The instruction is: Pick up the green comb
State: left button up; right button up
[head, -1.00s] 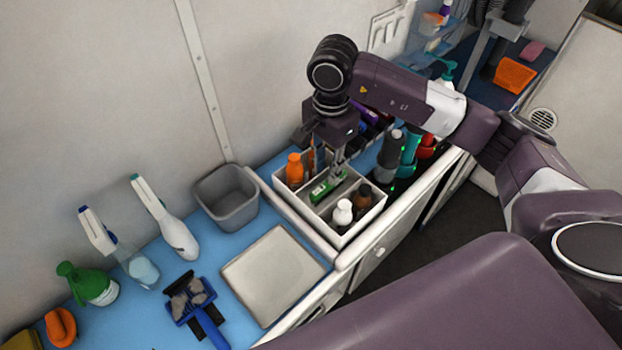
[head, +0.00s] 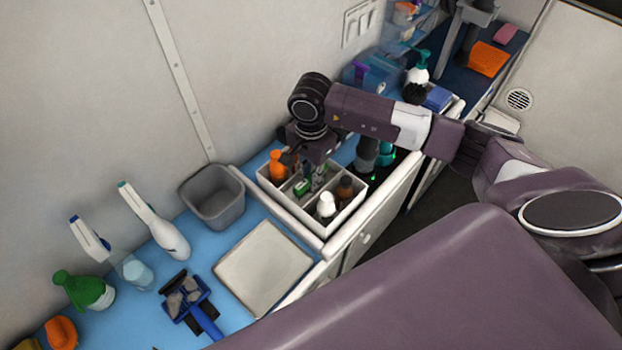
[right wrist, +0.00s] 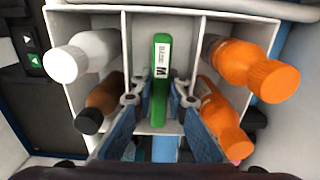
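The green comb (right wrist: 160,78), with a white label, stands in the middle compartment of a white divided caddy (head: 311,228). A bit of its green shows in the head view (head: 301,187). My right gripper (right wrist: 160,100) reaches down into the caddy. Its two fingers are apart, one on each side of the comb, with a visible gap on both sides. In the head view the right gripper (head: 318,172) partly hides the comb. The comb's lower part is hidden. My left gripper is not in view.
In the caddy, orange bottles (right wrist: 245,70), a white bottle (right wrist: 85,55) and a brown bottle (right wrist: 103,102) flank the comb's compartment. A grey bin (head: 213,196), a pale flat tray (head: 264,268) and a blue brush (head: 190,302) are to the left on the blue counter.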

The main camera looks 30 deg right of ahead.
jog(key=shift+r, duration=0.1)
grip_shut()
jog(key=shift+w+r, duration=0.1)
jog(key=shift+r, duration=0.15)
notch_tip(320, 180, up, 8)
jog(key=b, duration=0.3)
jog(key=shift+r, duration=0.7)
